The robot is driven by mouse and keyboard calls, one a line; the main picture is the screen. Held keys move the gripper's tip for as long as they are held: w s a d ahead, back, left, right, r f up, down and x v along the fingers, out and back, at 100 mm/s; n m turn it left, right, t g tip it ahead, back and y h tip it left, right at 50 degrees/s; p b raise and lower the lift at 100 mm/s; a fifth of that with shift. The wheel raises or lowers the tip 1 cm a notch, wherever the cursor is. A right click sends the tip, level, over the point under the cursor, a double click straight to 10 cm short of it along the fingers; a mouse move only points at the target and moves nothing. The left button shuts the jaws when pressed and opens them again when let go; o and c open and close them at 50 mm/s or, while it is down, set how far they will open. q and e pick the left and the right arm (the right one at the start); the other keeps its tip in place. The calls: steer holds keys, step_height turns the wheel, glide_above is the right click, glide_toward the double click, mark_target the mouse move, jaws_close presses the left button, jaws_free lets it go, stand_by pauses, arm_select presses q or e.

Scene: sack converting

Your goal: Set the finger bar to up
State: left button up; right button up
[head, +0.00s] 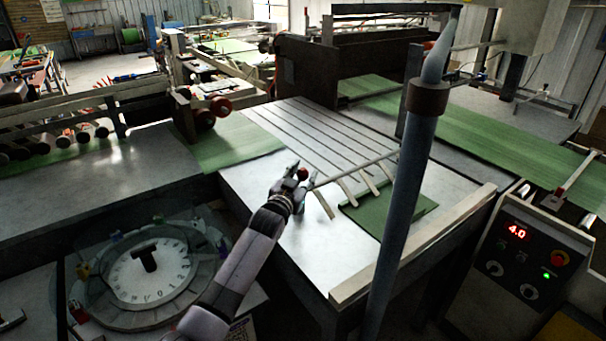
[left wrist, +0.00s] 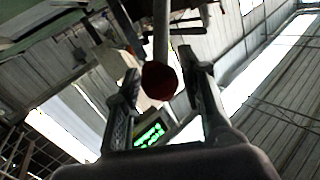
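The finger bar (head: 355,168) is a thin pale rod crossing the metal table, with several flat fingers (head: 321,204) slanting from it toward the near side. Their tips look low, close to the table and a green sheet; I cannot tell whether they touch. A dark red ball knob (head: 303,174) is at the rod's left end. My left gripper (head: 291,175) is at the knob. In the left wrist view the knob (left wrist: 159,80) sits between the two open fingers, with the rod (left wrist: 161,35) behind it; no clear grip shows. My right gripper is not in view.
A tall blue-grey post (head: 405,190) stands in front of the table's right part. A pale rail (head: 415,244) edges the table. A control box (head: 525,262) reads 4.0 at the right. A round dial (head: 150,271) is at lower left. A green sheet (head: 390,212) lies under the fingers.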

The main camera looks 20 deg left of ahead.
arm_select(q)
jaws_close()
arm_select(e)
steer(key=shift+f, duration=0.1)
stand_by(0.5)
